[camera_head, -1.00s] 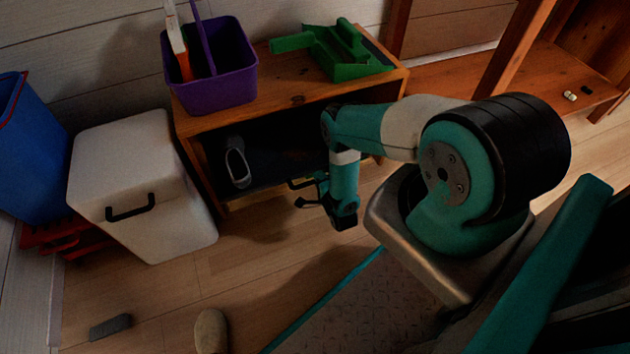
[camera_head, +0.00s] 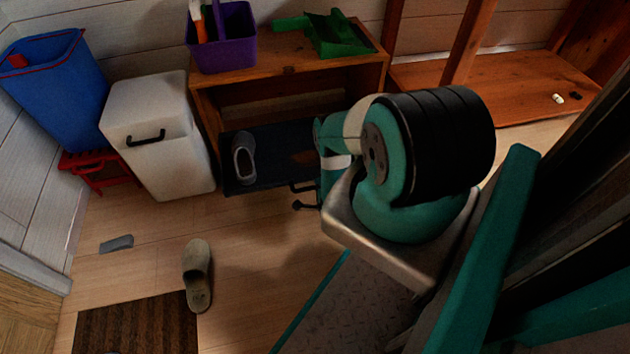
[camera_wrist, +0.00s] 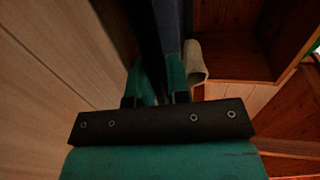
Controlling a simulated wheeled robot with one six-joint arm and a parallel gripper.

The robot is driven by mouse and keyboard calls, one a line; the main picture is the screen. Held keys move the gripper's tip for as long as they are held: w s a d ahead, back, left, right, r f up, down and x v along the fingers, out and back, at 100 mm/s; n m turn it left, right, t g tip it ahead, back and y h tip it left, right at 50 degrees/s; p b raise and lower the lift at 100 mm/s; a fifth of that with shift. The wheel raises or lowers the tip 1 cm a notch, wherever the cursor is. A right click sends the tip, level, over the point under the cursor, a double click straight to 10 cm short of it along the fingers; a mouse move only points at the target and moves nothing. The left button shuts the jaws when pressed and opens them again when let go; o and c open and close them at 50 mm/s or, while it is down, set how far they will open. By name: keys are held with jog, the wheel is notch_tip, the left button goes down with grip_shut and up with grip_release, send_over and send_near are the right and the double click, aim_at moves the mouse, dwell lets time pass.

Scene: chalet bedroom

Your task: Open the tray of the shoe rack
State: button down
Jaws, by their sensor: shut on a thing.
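The wooden shoe rack (camera_head: 285,66) stands against the back wall in the head view. Its dark tray (camera_head: 278,172) is out in front of the frame, with the rack's open inside showing behind it. A grey shoe (camera_head: 243,172) lies on the tray's left part. My gripper (camera_wrist: 158,70) is shut on the tray's edge in the wrist view, with one teal finger on each side of a dark upright strip. In the head view my arm hides the tray's right end and most of my gripper.
A white bin (camera_head: 160,135) stands close at the rack's left, with a blue bin (camera_head: 58,90) beyond it. A purple basket (camera_head: 228,50) and green dustpan (camera_head: 338,36) rest on the rack. A slipper (camera_head: 197,272) lies on the open floor in front.

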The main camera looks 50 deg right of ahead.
jog(key=shift+s+a, duration=0.1)
jog(key=shift+s, duration=0.25)
jog(key=c, duration=1.1)
grip_release()
jog(key=shift+w, duration=0.1)
